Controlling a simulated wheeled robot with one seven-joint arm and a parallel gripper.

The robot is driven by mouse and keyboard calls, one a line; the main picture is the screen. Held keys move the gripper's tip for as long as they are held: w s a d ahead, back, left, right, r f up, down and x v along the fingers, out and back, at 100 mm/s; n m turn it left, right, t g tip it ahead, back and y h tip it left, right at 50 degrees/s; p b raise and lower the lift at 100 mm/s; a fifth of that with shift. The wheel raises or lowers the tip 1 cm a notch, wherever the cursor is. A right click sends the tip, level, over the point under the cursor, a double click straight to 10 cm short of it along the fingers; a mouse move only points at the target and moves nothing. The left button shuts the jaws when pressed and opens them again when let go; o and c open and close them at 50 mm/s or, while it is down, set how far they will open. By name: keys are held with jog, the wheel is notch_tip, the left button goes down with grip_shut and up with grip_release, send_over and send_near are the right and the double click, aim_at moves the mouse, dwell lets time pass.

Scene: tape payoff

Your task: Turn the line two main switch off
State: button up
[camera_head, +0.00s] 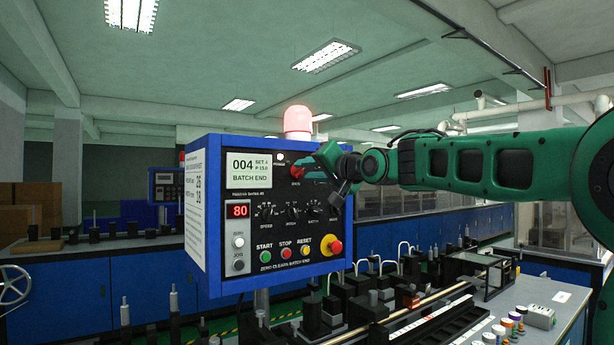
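A blue control box (203,285) with a black face stands in the middle of the camera_head view. A small red knob or handle (297,171) shows at the upper right of its face, with a tiny label below that I cannot read for certain. My gripper (322,172) is in front of the upper right of the face, beside this red part and partly covering the panel there. I cannot tell whether it touches the red part. The fingers are seen at an angle, and their opening is unclear. No line number can be read on the box.
A lit red beacon (298,120) tops the box. Its display (249,169) reads "BATCH END"; a red readout (237,211) shows 80. Below are several dials, coloured buttons and a red mushroom button (335,246). A second panel (166,187) stands behind left. Machinery fills the bench below.

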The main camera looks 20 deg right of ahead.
jog(key=shift+w+a, duration=0.15)
jog(key=shift+w, duration=0.35)
grip_shut()
